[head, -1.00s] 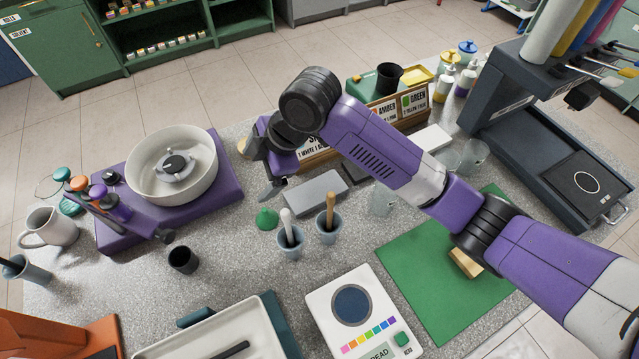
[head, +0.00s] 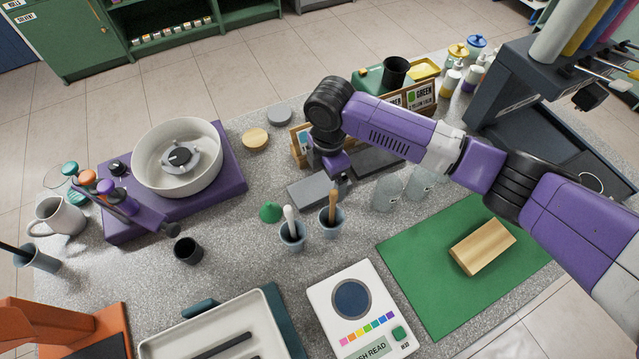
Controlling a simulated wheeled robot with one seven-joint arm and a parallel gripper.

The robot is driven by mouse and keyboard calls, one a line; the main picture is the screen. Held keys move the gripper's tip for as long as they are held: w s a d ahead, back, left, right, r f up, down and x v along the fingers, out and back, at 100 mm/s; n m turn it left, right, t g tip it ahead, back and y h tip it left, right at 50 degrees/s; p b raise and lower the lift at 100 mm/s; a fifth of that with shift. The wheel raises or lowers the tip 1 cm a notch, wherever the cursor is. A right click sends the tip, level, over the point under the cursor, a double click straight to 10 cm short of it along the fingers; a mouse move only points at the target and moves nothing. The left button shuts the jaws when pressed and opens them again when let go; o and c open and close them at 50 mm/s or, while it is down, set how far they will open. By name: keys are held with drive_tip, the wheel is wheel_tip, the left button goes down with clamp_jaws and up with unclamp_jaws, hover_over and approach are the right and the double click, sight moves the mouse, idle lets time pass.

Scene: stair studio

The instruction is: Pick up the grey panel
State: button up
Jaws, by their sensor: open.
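The grey panel (head: 308,192) lies flat on the speckled counter, in front of the labelled wooden rack. My gripper (head: 338,180) points down over the panel's right end and hides part of it. The jaws are open, but the fingertips are small and partly hidden by the wrist. I cannot tell whether they touch the panel. A darker panel (head: 378,162) lies just to the right, behind my gripper and partly under my arm in the picture.
Two cups with pestle-like handles (head: 292,235) (head: 328,222) and a green cone (head: 270,212) stand close in front. Clear glasses (head: 387,193) stand at right. The labelled rack (head: 299,146) is behind. A white bowl (head: 177,157) sits left; a green mat (head: 430,285) lies right.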

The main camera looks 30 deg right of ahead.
drive_tip(key=shift+f, duration=0.3)
drive_tip(key=c, duration=1.5)
drive_tip(key=shift+c, duration=0.2)
